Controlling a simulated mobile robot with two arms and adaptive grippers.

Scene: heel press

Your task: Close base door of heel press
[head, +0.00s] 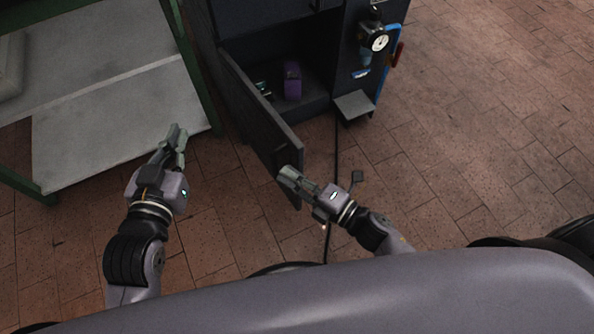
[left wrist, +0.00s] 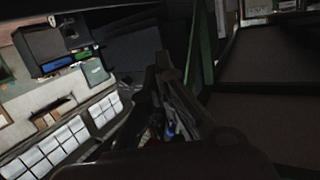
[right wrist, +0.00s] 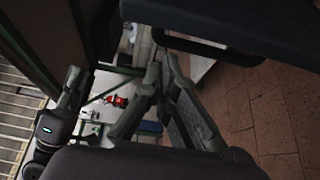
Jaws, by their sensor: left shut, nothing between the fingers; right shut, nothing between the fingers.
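The heel press (head: 345,60) is a dark cabinet at the top centre of the head view. Its base door (head: 256,112) is hinged on the left and stands wide open, reaching out towards me. My right gripper (head: 284,174) is shut and empty, with its fingertips overlapping the door's free end. I cannot tell whether they touch it. My left gripper (head: 177,138) is shut and empty, left of the door and apart from it. The shut fingertips also show in the left wrist view (left wrist: 165,65) and the right wrist view (right wrist: 162,65).
Inside the base are a purple part (head: 292,81) and small fittings. A pedal (head: 354,105) juts from the front, and a gauge (head: 379,42) sits above. A green-framed shelf table (head: 120,120) stands at left. A dark cable (head: 334,150) crosses the brick floor; floor is clear at right.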

